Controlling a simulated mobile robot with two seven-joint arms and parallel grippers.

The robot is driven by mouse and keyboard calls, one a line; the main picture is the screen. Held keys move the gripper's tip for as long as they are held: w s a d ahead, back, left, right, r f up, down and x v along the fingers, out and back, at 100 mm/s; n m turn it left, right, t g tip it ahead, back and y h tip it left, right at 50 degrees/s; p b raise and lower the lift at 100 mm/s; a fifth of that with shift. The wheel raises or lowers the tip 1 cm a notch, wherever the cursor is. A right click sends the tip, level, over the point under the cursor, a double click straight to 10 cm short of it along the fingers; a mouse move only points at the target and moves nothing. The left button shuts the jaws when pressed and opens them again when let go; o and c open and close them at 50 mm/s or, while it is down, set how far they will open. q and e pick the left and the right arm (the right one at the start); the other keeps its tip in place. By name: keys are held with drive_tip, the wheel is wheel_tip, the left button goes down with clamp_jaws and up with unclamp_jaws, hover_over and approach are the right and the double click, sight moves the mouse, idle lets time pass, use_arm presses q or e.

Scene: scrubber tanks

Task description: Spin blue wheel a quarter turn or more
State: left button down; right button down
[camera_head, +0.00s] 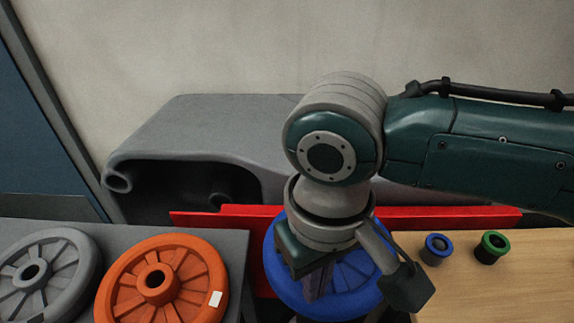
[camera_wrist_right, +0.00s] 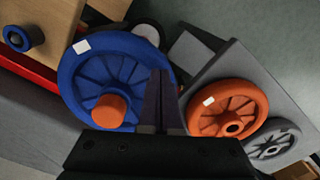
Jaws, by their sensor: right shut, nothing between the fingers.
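The blue wheel (camera_head: 281,280) is at the lower middle of the head view, partly hidden by my right arm and wrist. In the right wrist view the spoked blue wheel (camera_wrist_right: 72,88) shows a white sticker (camera_wrist_right: 82,47) on its rim and an orange hub (camera_wrist_right: 109,110). My right gripper (camera_head: 318,287) is over the wheel in the head view. In the right wrist view its dark fingers (camera_wrist_right: 161,80) are together and empty, overlapping the wheel's spokes and rim at the right side. I cannot tell whether they touch it. My left gripper is out of view.
An orange wheel (camera_head: 188,268) with a white sticker and a grey wheel (camera_head: 62,257) lie on the grey surface at left. A red bar (camera_head: 440,217) runs behind the blue wheel. A blue-rimmed piece (camera_head: 436,249) and a green-rimmed piece (camera_head: 492,246) stand on wood at right.

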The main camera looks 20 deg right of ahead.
drive_tip(key=shift+f+b, duration=0.35)
drive_tip(key=shift+f, duration=0.3)
drive_tip(key=shift+s+d+r+p, duration=0.25)
drive_tip(key=shift+d+p, duration=0.3)
drive_tip(key=shift+p, duration=0.2)
drive_tip(key=shift+s+d+p, duration=0.2)
drive_tip(key=shift+d+p, duration=0.1)
drive_tip(key=shift+s+d+f, duration=0.1)
drive_tip(key=shift+d+f, duration=0.05)
drive_tip(key=shift+f, duration=0.1)
